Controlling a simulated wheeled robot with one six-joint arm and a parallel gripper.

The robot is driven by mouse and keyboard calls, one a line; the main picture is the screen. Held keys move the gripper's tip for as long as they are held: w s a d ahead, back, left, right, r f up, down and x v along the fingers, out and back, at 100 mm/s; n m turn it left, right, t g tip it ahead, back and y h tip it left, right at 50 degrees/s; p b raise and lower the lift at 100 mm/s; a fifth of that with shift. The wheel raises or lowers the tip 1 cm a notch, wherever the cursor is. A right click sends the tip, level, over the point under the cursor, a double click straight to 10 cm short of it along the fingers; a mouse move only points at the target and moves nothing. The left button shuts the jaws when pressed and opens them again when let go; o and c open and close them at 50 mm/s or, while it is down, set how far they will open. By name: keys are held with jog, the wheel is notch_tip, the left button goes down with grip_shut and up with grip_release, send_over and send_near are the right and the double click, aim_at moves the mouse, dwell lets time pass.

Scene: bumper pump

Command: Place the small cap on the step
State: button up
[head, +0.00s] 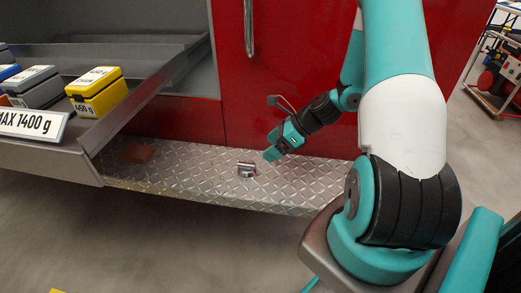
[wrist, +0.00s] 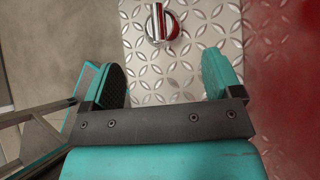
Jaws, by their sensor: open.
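The small cap (head: 246,170) is a shiny metal piece resting on the diamond-plate step (head: 200,178) in the head view. In the wrist view the cap (wrist: 162,24) shows as a round chrome piece with a raised bar across it, on the patterned step (wrist: 215,18). My gripper (head: 272,147) is above the step, a little to the right of the cap. In the wrist view my gripper (wrist: 165,80) has its two teal fingers wide apart and nothing between them. The cap lies beyond the fingertips, apart from them.
A grey drawer at the left holds yellow (head: 97,92) and grey boxes (head: 36,86) and overhangs the step's left end. A red cabinet front (head: 290,60) rises behind the step. A brownish-red patch (head: 137,153) shows at the step's left. Open floor lies in front.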

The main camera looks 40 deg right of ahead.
jog(key=s+a+r+n+g, duration=0.2)
jog(key=a+r+n+g, duration=0.3)
jog(key=a+r+n, duration=1.1)
jog(key=s+a+r+n+h, duration=0.1)
jog(key=s+a+r+n, duration=0.2)
jog(key=s+a+n, duration=0.3)
jog(key=s+a+r+n+g+h, duration=0.1)
jog(key=s+a+r+n, duration=0.2)
jog(key=n, duration=1.1)
jog(key=s+a, duration=0.3)
jog(key=s, duration=0.3)
jog(key=shift+s+r, duration=0.15)
jog(key=shift+r, duration=0.15)
